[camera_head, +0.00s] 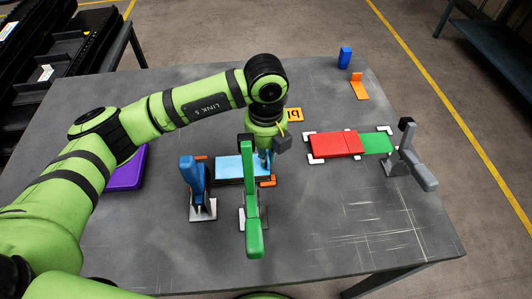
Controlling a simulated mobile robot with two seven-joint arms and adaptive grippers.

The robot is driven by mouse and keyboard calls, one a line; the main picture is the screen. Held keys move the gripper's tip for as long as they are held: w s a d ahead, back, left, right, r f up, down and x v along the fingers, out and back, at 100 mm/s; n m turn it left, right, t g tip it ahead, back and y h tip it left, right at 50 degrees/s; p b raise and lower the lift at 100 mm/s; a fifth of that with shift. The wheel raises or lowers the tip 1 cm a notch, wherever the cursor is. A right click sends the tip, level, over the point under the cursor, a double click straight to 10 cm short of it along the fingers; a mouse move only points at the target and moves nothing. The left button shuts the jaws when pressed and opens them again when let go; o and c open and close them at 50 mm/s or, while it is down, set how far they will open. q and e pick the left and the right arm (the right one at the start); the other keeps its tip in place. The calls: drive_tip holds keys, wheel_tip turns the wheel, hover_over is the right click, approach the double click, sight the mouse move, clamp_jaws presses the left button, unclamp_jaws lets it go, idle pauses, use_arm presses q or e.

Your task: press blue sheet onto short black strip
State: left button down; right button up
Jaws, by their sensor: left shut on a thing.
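The light blue sheet (228,168) lies flat left of the table's middle, between orange corner brackets. A dark edge, likely the short black strip (229,183), shows along its front side; most of it is hidden under the sheet. My left gripper (266,158) points down at the sheet's right end. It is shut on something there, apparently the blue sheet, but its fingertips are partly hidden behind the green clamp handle. My right gripper is not seen.
A blue-handled clamp (194,180) and a green-handled clamp (251,208) stand at the sheet's front. A red sheet (334,144) beside a green piece (377,143) lies to the right, near a grey clamp (416,168). A purple block (127,171) is left. The front right tabletop is clear.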

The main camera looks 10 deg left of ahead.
use_arm(q)
drive_tip(key=shift+f, duration=0.35)
idle(0.6)
drive_tip(key=c, duration=1.3)
unclamp_jaws()
drive_tip(key=shift+o, duration=0.2)
wheel_tip(320, 180, up, 12)
drive_tip(key=shift+r, duration=0.1)
